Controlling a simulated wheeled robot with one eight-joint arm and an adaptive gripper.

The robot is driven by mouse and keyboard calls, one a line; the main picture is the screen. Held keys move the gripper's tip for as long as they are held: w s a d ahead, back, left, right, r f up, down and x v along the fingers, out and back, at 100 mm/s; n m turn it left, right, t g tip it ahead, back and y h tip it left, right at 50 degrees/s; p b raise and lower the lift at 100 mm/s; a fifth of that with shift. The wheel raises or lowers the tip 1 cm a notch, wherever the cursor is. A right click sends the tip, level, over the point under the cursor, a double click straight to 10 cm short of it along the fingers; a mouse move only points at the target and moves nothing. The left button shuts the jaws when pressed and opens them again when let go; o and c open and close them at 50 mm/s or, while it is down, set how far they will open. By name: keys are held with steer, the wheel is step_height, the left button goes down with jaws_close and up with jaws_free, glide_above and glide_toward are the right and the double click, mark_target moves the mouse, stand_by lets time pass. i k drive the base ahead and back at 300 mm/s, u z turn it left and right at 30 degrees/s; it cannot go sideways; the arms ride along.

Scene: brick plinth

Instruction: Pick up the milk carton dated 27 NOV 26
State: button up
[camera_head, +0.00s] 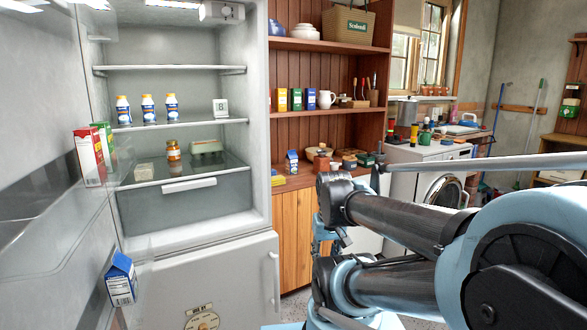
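A blue and white gable-top carton (121,279) stands in the lower bin of the open fridge door, at the lower left. A similar small blue and white carton (292,162) stands on the wooden counter right of the fridge. No date is legible on either carton. A red and white carton (90,157) and a green carton (104,140) stand in the door bin above. My arm enters from the lower right and bends near the picture's middle. I cannot make out my gripper's fingers.
The fridge (258,120) stands open. Its shelf (190,125) holds several small bottles and a white block marked 8. The open door bounds the left. A washing machine (420,180) stands behind my arm.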

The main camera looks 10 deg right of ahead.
mark_target(291, 159)
steer(key=i, duration=1)
